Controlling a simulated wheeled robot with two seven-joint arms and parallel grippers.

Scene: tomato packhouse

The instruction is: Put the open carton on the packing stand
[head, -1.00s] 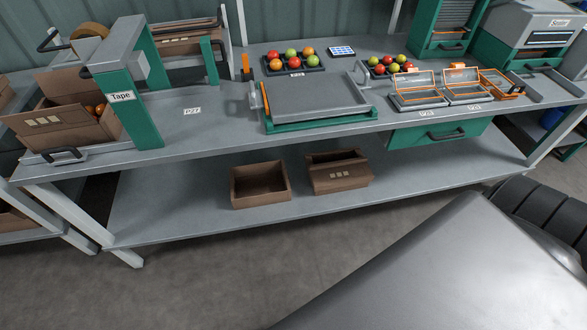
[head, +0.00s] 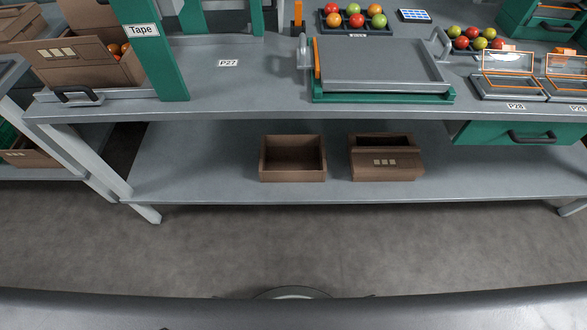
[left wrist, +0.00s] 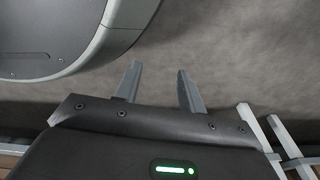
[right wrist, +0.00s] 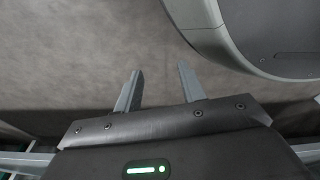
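Two brown cartons stand on the lower shelf in the head view. The left carton (head: 292,174) is open on top and looks empty. The right carton (head: 388,173) has pale label squares on its front; its top also looks at least partly open. A grey flat-topped stand (head: 375,62) with a green base is on the bench above them; it looks like the packing stand, and its top is bare. My left gripper (left wrist: 158,69) and right gripper (right wrist: 160,68) are open and empty over bare floor in the wrist views, away from the cartons. Neither gripper shows in the head view.
A green tape frame (head: 155,55) stands on the bench at left, beside a carton (head: 75,62) holding tomatoes. Tomato trays (head: 324,27) and clear-lidded punnets (head: 508,90) are on the bench. A green drawer (head: 480,133) hangs below it at right. The floor in front is clear.

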